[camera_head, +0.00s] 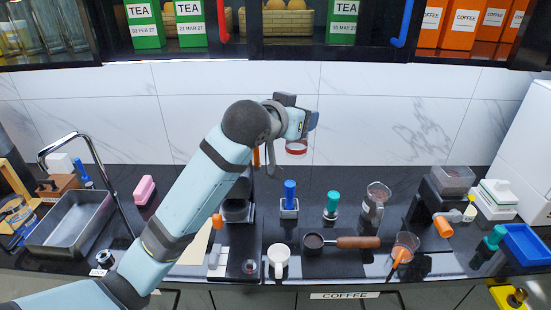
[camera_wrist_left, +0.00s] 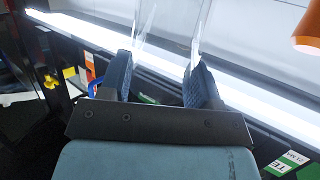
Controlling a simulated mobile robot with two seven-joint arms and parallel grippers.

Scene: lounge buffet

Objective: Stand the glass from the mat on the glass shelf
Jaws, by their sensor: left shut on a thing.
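My left gripper (camera_head: 300,122) is raised in front of the tiled wall, below the upper cabinet, in the head view. In the left wrist view its two dark fingers (camera_wrist_left: 162,68) are closed on a clear glass (camera_wrist_left: 165,28), whose see-through walls rise above the fingertips. In the head view I cannot make out the glass clearly at the gripper. The shelf with several clear glasses (camera_head: 45,30) is at the top left of the head view, well left of the gripper. I cannot identify the mat with certainty. My right gripper is out of view.
Tea boxes (camera_head: 145,22) and coffee boxes (camera_head: 464,22) stand in the upper cabinet. A bright light strip (camera_wrist_left: 255,105) crosses the left wrist view. Below are a sink (camera_head: 75,222) with a tall tap, a portafilter (camera_head: 340,242) and a white cup (camera_head: 278,258).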

